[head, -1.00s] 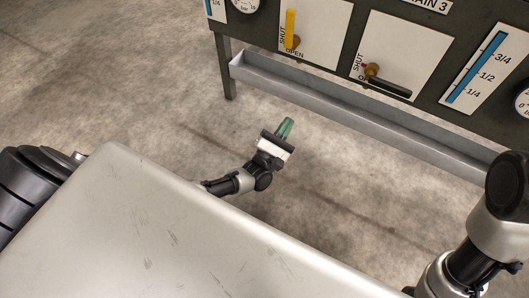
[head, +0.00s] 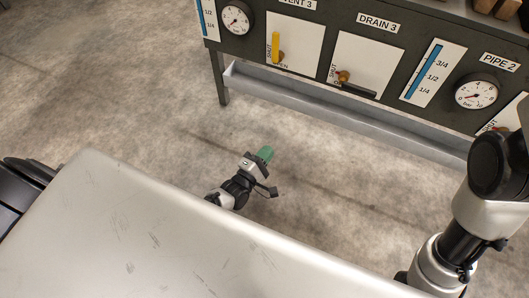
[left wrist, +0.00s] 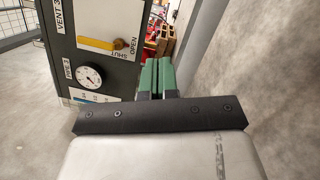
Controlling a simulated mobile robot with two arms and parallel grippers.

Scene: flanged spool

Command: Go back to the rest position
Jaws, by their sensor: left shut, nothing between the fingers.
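My left gripper (head: 265,153) is over the open floor in front of the valve panel (head: 307,62), clear of the panel and its trough. Its green fingers are together and hold nothing. In the left wrist view the two green fingers (left wrist: 157,76) lie side by side, pointing towards the panel's end. My right arm (head: 485,200) comes in at the right edge of the head view; its gripper is out of the picture.
The panel carries a yellow vent handle (head: 275,42), a black drain handle (head: 358,90), gauges and level strips. A grey trough (head: 330,113) runs along its lower front. Bare concrete floor (head: 130,90) is free on the left.

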